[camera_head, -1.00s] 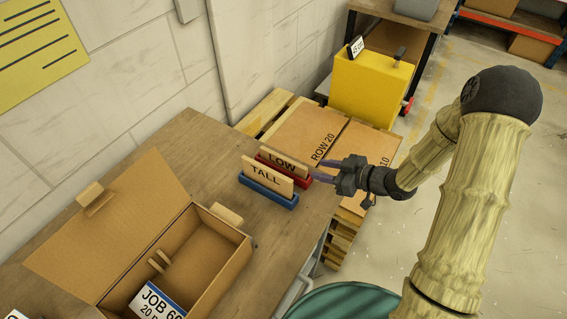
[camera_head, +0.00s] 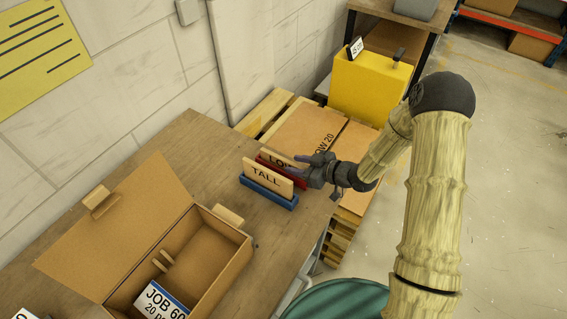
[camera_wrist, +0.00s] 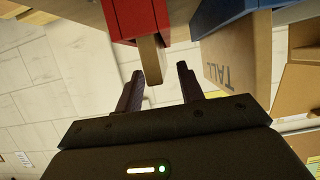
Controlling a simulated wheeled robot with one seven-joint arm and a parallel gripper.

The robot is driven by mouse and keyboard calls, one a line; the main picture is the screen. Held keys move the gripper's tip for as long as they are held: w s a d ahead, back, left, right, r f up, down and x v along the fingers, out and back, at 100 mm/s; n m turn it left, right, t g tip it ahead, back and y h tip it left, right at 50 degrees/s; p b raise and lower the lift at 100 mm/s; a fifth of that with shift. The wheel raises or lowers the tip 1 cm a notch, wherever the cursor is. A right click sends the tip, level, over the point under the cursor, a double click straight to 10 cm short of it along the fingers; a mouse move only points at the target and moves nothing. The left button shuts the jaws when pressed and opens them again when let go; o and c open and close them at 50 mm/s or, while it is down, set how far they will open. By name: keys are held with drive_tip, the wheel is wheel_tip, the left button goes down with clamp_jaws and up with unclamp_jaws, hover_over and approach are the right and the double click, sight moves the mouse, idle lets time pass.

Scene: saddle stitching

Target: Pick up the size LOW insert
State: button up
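The LOW insert (camera_head: 274,158) is a thin wooden board standing upright in a red holder (camera_head: 299,174) on the wooden table. Its right part is hidden behind my gripper in the head view. In the wrist view the LOW insert (camera_wrist: 151,58) shows edge-on, sticking out of the red holder (camera_wrist: 138,16). My gripper (camera_head: 306,160) is at the holder's right end. In the wrist view my gripper (camera_wrist: 168,78) is open, with the board's edge in line with the gap, near the fingertips. I cannot tell whether they touch it.
The TALL insert (camera_head: 266,176) stands in a blue holder (camera_head: 268,192) just in front, close to my fingers. An open cardboard box (camera_head: 236,262) is at the lower left. A yellow box (camera_head: 370,88) and a pallet with cartons (camera_head: 310,128) lie beyond the table.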

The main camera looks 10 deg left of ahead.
drive_tip(key=shift+x, duration=0.95)
drive_tip(key=shift+d, duration=0.1)
clamp_jaws()
